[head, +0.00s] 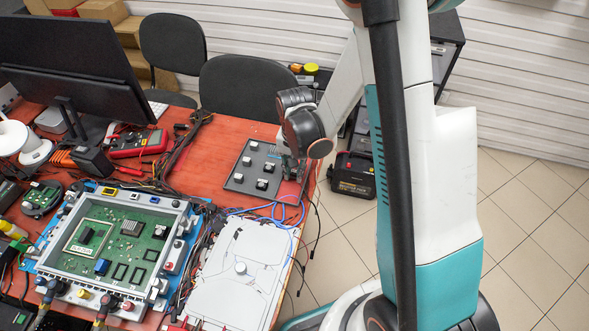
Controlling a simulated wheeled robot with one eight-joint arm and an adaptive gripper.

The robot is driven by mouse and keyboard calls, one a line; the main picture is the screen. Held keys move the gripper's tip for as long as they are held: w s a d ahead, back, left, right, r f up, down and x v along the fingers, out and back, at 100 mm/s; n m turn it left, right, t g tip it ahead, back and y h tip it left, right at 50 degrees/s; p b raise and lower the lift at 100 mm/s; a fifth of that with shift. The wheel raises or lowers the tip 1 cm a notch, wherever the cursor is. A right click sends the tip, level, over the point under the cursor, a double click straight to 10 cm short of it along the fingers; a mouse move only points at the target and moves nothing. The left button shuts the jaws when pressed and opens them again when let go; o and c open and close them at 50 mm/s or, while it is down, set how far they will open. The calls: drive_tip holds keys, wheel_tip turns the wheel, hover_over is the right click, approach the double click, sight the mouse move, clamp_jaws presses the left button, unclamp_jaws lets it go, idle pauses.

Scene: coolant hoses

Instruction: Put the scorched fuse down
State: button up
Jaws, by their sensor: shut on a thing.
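My gripper (291,172) is at the end of my arm, low over the right edge of the red table, at the right side of a dark grey plate. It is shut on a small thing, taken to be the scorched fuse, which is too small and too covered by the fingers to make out. I cannot tell whether the held thing touches the table or plate. The dark plate (240,182) carries several small black and white parts.
A green circuit board in a grey frame (60,272) stands at the front left. A white panel (228,298) lies near the front edge, with blue cables (270,212) behind it. A red multimeter (137,143) and a monitor (75,65) stand further back. Chairs stand behind the table.

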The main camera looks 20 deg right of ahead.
drive_tip(key=o, duration=0.7)
drive_tip(key=shift+f, duration=0.1)
drive_tip(key=shift+o, duration=0.2)
wheel_tip(320, 180, up, 12)
drive_tip(key=p, duration=0.5)
wheel_tip(320, 180, up, 13)
drive_tip(key=n+t, duration=0.3)
hover_over(295, 172)
drive_tip(key=s, duration=0.5)
drive_tip(key=s+r+n+t, duration=0.4)
drive_tip(key=s+r, duration=0.3)
drive_tip(key=s, duration=0.3)
drive_tip(key=shift+a, duration=0.1)
